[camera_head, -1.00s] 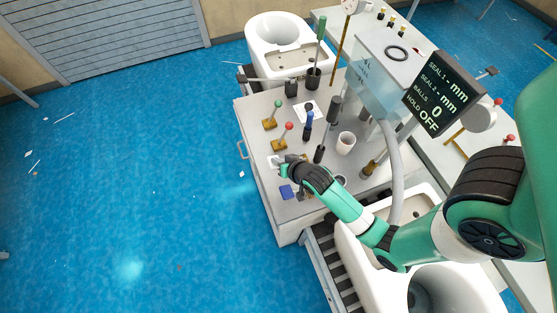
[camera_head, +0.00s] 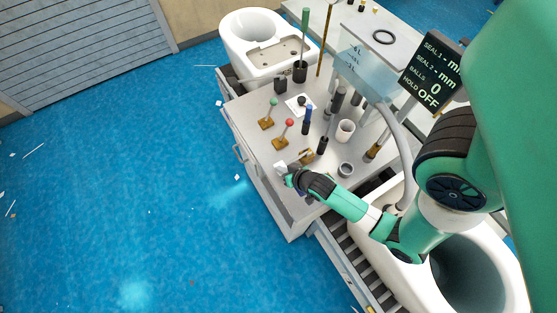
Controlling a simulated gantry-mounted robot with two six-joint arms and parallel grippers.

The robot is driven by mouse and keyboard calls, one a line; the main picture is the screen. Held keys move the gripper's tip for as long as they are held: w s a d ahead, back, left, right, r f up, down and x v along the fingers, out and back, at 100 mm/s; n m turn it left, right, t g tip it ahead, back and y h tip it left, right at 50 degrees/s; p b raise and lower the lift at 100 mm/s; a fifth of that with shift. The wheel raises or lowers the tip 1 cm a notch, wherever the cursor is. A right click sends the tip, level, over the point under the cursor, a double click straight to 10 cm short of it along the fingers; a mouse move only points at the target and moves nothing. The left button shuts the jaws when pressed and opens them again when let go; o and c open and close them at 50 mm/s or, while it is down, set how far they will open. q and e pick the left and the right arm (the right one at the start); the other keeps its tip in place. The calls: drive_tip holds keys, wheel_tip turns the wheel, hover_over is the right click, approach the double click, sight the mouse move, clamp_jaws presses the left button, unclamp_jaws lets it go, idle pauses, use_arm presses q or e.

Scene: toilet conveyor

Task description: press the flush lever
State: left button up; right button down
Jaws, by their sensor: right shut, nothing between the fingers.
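I cannot make out for certain which part is the flush lever. Two small levers stand upright on brown bases on the grey workbench (camera_head: 257,150): a green-knobbed lever (camera_head: 268,114) and a red-knobbed lever (camera_head: 285,132). My right gripper (camera_head: 285,179) is shut and empty, low over the bench's near left edge, below the red-knobbed lever. A small white piece (camera_head: 280,168) lies right by its fingertips; I cannot tell whether they touch. A brown fitting (camera_head: 306,156) is just above the wrist. My wrist hides part of the bench top. My left gripper is out of view.
A white toilet (camera_head: 243,45) stands behind the bench; another white toilet (camera_head: 400,278) is on the conveyor (camera_head: 345,258) in front. A white cup (camera_head: 345,131), tools in holders and a screen (camera_head: 430,75) crowd the bench. Blue floor at left is open.

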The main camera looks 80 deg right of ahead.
wheel_tip(320, 180, up, 5)
drive_tip(key=p, duration=0.4)
drive_tip(key=shift+w+a+f+p, duration=0.1)
drive_tip(key=shift+f+p, duration=0.1)
drive_tip(key=shift+p, duration=0.15)
drive_tip(key=s+a+r, duration=0.3)
drive_tip(key=a+r, duration=0.3)
drive_tip(key=shift+s+a+r, duration=0.15)
drive_tip(key=shift+s+r, duration=0.1)
drive_tip(key=shift+r, duration=0.1)
